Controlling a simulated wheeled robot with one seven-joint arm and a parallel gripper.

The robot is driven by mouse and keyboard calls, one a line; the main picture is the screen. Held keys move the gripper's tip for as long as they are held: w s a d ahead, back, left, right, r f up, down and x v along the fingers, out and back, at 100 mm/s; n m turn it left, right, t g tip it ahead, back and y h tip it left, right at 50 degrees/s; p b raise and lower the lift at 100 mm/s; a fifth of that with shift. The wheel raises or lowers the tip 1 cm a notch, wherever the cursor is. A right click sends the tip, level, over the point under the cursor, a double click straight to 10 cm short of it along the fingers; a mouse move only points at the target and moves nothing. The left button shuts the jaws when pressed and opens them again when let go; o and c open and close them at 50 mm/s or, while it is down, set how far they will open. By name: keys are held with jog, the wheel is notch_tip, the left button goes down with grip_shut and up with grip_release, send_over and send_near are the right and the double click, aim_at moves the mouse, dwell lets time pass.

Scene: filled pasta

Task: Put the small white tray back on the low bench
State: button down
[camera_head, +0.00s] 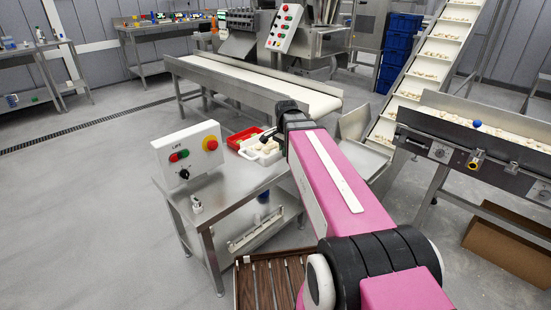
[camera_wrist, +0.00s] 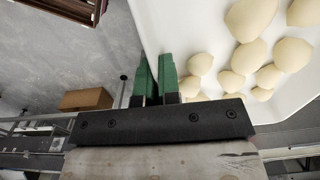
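The small white tray (camera_head: 264,155) holds several pale pasta pieces and shows at the right end of the steel bench (camera_head: 224,193) in the head view. In the wrist view the tray (camera_wrist: 190,30) fills the upper right, with the rounded pieces inside. My gripper (camera_wrist: 156,80) has its two green fingers close together on either side of the tray's wall, one outside and one inside, so it looks shut on it. In the head view my gripper (camera_head: 269,134) is small and dark at the tray. I cannot tell whether the tray's underside touches the bench.
A red tray (camera_head: 236,139) sits beside the white one. A control box (camera_head: 192,153) with buttons stands on the bench's left part. A conveyor (camera_head: 262,84) runs behind; another machine (camera_head: 480,140) stands at right. A cardboard box (camera_head: 505,246) lies on the floor. Floor at left is clear.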

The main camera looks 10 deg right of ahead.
send_over(285, 163)
notch_tip(285, 163, down, 7)
jog(key=shift+s+f, duration=0.1)
jog(key=shift+f, duration=1.9)
jog(key=c, duration=1.3)
grip_release()
jog(key=shift+f, duration=0.1)
jog(key=shift+c, duration=0.2)
notch_tip(285, 163, up, 12)
jog(key=s+f+n, duration=0.5)
jog(key=s+f, duration=0.3)
jog(key=s, duration=0.3)
jog(key=s+a+f+n, duration=0.1)
jog(key=s+f+n, duration=0.4)
jog(key=s+f, duration=0.3)
jog(key=s, duration=0.3)
jog(key=shift+s+n, duration=0.25)
jog(key=shift+n, duration=0.15)
